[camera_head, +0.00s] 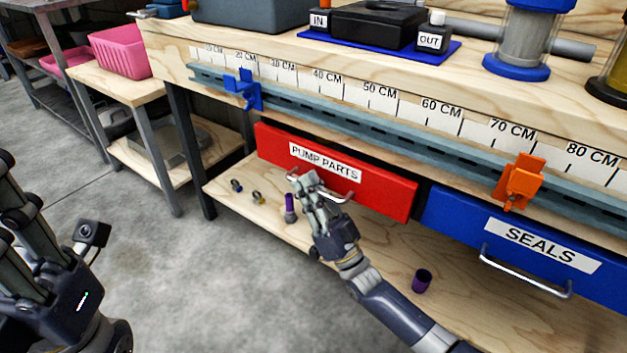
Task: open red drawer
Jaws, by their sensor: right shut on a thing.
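The red drawer (384,192) with the label "PUMP PARTS" hangs under the workbench, left of the blue drawer. Its metal handle (342,197) runs across the front below the label. My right gripper (306,184) is at the left part of this handle, with its fingers shut on it and hiding part of the bar. The drawer front looks about level with the bench edge; I cannot tell how far out it stands. My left gripper (10,215) is at the far left edge, away from the drawer, and partly cut off by the frame, so its fingertips are unclear.
The blue drawer (440,213), labelled "SEALS", is to the right. An orange clamp (521,182) and a blue clamp (243,90) sit on the rail above. A purple cylinder (290,208) and purple cup (422,280) stand on the lower shelf. The floor at left is clear.

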